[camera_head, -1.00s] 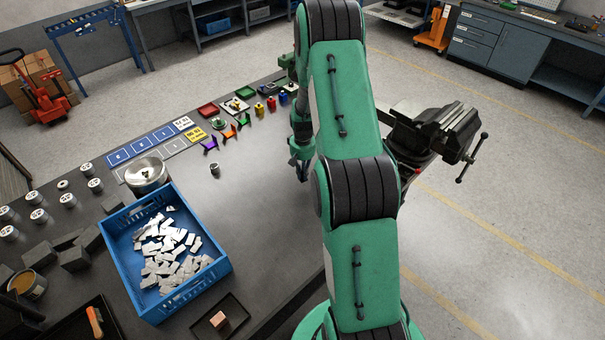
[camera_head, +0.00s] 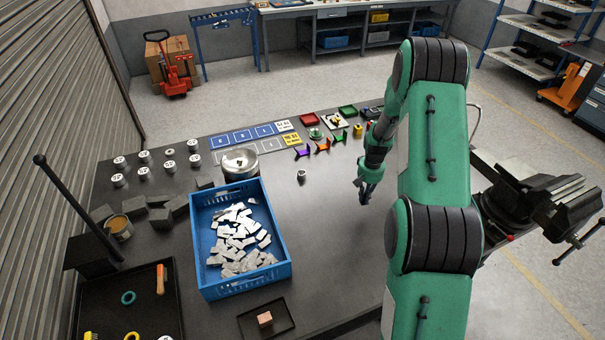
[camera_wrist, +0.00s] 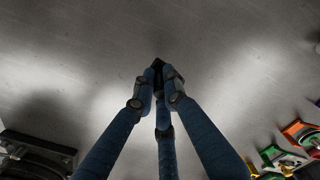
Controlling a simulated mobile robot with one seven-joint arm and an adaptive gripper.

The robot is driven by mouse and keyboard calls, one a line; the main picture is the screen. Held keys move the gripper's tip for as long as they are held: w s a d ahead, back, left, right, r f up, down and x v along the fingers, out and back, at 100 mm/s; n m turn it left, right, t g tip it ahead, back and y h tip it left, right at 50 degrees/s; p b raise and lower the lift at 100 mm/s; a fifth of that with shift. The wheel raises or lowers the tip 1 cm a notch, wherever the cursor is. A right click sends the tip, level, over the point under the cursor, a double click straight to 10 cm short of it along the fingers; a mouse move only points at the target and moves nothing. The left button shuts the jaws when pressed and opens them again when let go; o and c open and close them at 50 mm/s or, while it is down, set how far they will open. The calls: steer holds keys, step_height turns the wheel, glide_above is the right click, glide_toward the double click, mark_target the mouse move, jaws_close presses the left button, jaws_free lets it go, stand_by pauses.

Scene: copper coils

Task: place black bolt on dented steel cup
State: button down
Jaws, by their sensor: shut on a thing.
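My gripper (camera_wrist: 158,80) has its blue fingers drawn together on a small dark thing, which looks like the black bolt (camera_wrist: 157,63). In the head view my gripper (camera_head: 365,193) hangs over the table, right of a small grey metal cup (camera_head: 301,176). This looks like the dented steel cup, standing upright and apart from my gripper; any dent is too small to make out. The bolt cannot be made out in the head view, and most of it is hidden by the fingers in the wrist view.
A blue crate (camera_head: 284,273) of pale pieces and a wide steel pot (camera_head: 240,174) stand left of the cup. Coloured parts (camera_head: 322,146) lie behind it. A vise (camera_head: 535,195) is at the right. The tabletop between cup and gripper is clear.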

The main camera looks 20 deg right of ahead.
steer(key=w+a+r+n, duration=0.1)
steer(key=w+a, duration=0.5)
steer(key=a, duration=0.4)
steer(key=w+a+r+n+p, duration=0.1)
steer(key=w+a+r, duration=0.1)
steer(key=w+a, duration=0.5)
steer(key=a, duration=0.3)
steer(key=shift+w, duration=0.25)
glide_above(301, 173)
steer(key=shift+w+d+f+p, duration=0.1)
steer(key=shift+f+p, duration=0.2)
steer(key=shift+f, duration=0.45)
steer(key=shift+f, duration=1.7)
steer(key=shift+f, duration=0.2)
steer(key=c, duration=1.8)
jaws_free()
